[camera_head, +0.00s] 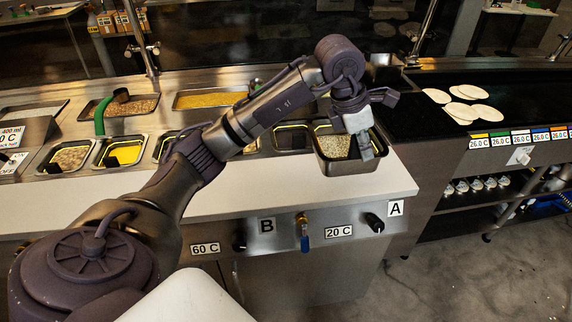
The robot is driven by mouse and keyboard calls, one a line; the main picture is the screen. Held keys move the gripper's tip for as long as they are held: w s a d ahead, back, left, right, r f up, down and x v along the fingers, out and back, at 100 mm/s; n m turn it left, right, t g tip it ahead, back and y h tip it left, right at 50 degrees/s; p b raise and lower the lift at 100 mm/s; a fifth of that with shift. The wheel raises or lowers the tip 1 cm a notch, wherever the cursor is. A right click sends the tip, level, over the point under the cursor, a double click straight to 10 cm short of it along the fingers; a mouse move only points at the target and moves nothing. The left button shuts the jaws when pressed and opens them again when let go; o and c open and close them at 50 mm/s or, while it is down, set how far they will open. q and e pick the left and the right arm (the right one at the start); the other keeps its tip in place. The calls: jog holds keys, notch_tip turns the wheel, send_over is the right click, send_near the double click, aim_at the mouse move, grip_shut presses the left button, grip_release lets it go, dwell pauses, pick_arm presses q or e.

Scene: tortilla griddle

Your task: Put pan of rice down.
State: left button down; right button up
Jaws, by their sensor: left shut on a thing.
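The pan of rice (338,147) is a dark metal pan with pale grains inside, at the right end of the counter. My left gripper (368,146) comes over it from above and is shut on the pan's right side. The fingers and wrist hide part of the rice and the rim. I cannot tell whether the pan's bottom touches the counter or hangs just above it. My right gripper is out of the picture.
The white counter strip (290,188) is bare in front of the pan. Several food pans, one with yellow food (210,99), sit in wells to the left. A black griddle (520,95) with several tortillas (462,111) stands at the right, past a gap.

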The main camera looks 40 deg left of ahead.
pick_arm(q)
jog(key=a+f, duration=0.1)
jog(key=s+a+f+p, duration=0.1)
jog(key=a, duration=0.1)
jog(key=a+f, duration=0.1)
jog(key=shift+s+a, duration=0.15)
jog(key=shift+a, duration=0.2)
jog(key=a+f+p, duration=0.1)
jog(key=a+f, duration=0.1)
jog(key=s+a+f+p, duration=0.1)
jog(key=a+f, duration=0.1)
jog(key=f, duration=0.1)
jog(key=s+a+f+p, duration=0.1)
jog(key=a+f, duration=0.1)
jog(key=shift+s+f+p, duration=0.25)
jog(key=shift+f+p, duration=0.05)
jog(key=shift+f, duration=0.15)
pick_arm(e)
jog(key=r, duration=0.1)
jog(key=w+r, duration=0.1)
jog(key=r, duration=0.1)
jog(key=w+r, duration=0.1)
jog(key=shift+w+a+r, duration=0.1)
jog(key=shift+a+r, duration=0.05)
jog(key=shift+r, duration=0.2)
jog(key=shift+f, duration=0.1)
